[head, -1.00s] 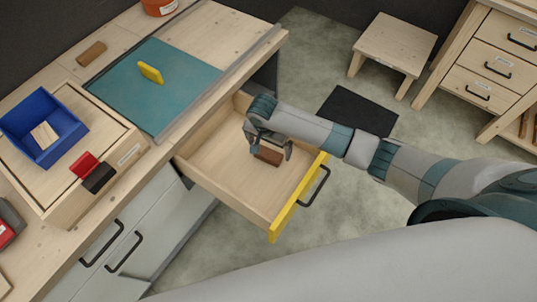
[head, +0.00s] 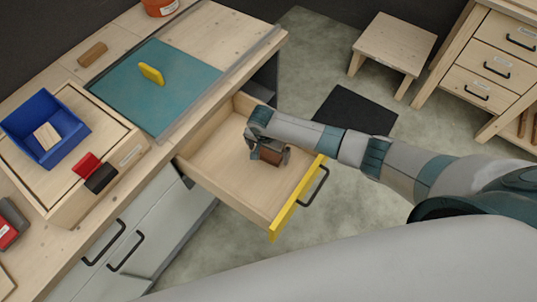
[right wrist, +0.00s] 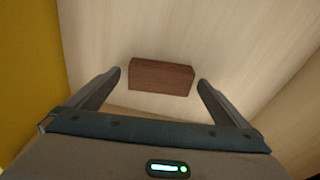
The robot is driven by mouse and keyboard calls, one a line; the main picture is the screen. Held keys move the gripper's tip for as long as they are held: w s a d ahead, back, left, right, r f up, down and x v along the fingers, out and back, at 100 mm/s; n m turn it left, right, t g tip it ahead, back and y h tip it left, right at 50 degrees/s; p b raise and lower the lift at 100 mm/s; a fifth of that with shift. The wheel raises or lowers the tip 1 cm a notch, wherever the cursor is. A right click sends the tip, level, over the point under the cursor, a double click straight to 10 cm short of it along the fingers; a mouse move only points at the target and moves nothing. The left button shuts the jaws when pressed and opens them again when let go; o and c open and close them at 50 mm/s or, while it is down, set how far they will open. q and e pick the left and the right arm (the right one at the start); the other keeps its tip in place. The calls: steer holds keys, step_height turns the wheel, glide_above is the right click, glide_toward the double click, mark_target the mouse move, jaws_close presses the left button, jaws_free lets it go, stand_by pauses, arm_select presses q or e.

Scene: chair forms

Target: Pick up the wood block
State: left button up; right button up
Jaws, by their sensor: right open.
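The brown wood block (head: 270,156) lies in the open drawer (head: 222,176) with the yellow front. My right gripper (head: 267,158) is down inside the drawer, over the block. In the right wrist view the block (right wrist: 161,77) lies lengthwise across the gap between the two open fingers of the right gripper (right wrist: 160,82). A small gap shows between each fingertip and the block's ends. The fingers hide part of the block in the head view. My left gripper is not in view.
The drawer's walls and yellow front (head: 297,199) surround the right gripper. On the bench are a blue bin (head: 75,113) with a light block inside, a teal mat (head: 160,95), and another brown block (head: 92,54). A stool (head: 396,42) stands on the floor behind.

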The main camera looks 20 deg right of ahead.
mark_target(268, 154)
stand_by(0.4)
steer(key=c, duration=1.2)
steer(key=shift+r, duration=0.1)
step_height(268, 154, up, 10)
steer(key=shift+f+b, duration=0.1)
steer(key=shift+b, duration=0.55)
steer(key=shift+w, duration=0.1)
